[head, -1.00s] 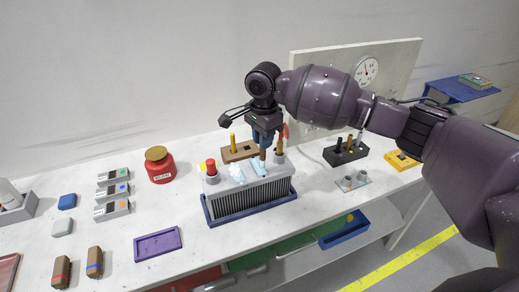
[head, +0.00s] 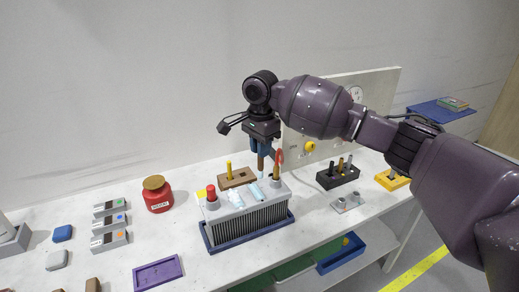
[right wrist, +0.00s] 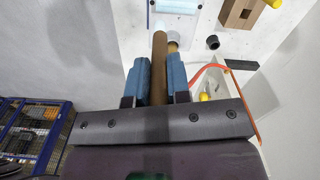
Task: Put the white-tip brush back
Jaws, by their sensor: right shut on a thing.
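My right gripper (head: 262,148) is shut on a brown-handled brush (head: 261,164), held upright above the grey finned unit (head: 250,215). In the right wrist view the brown handle (right wrist: 159,75) stands between the blue fingers. A second brown handle (head: 276,170) stands in a cup at the unit's right end, close to the held brush. The black block (head: 337,177) at the right holds several upright sticks. The wooden block (head: 237,178) behind the unit holds a yellow stick. My left gripper is out of view.
A red jar (head: 157,196), several grey boxes (head: 110,224) and a purple tray (head: 158,273) are at the left. A red-topped post (head: 211,196) stands at the unit's left end. An upright panel (head: 385,90) stands behind. Bare table lies between jar and unit.

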